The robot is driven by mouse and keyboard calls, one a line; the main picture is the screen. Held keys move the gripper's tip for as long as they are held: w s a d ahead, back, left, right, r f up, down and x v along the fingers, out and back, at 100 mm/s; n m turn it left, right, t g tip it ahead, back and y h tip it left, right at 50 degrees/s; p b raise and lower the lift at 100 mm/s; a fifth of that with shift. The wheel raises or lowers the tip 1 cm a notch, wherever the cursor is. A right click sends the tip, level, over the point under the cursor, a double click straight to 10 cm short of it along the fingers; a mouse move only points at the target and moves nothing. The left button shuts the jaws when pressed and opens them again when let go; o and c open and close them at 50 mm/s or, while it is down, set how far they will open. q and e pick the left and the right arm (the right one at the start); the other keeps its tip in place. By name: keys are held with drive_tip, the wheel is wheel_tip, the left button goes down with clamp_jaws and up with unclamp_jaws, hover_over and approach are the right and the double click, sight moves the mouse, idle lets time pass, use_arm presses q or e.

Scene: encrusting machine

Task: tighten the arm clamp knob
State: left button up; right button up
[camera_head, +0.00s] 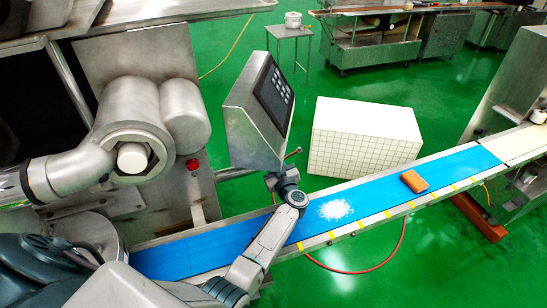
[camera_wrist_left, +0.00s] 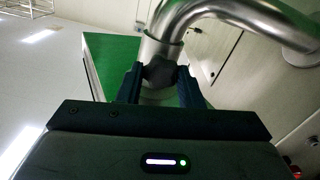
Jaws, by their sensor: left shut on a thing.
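The arm clamp knob (camera_wrist_left: 160,72) is dark and lobed. In the left wrist view it sits against a bent steel pipe (camera_wrist_left: 205,14), between the two dark fingers of my left gripper (camera_wrist_left: 160,88), which is shut on it. In the head view my left arm reaches up from the bottom, and its wrist ends beside the lower right edge of the grey control panel box (camera_head: 258,115). The fingers and the knob are hidden there behind the box. My right gripper is in neither view.
A blue conveyor belt (camera_head: 385,198) runs below my forearm, with white powder (camera_head: 335,209) and an orange block (camera_head: 414,181) on it. A white tiled box (camera_head: 362,138) stands behind it. A large steel machine head (camera_head: 130,110) is at the left.

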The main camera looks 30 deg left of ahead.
use_arm(q)
drive_tip(key=o, duration=1)
drive_tip(key=b+v, duration=0.2)
drive_tip(key=v, duration=0.8)
drive_tip(key=shift+s+d, duration=0.25)
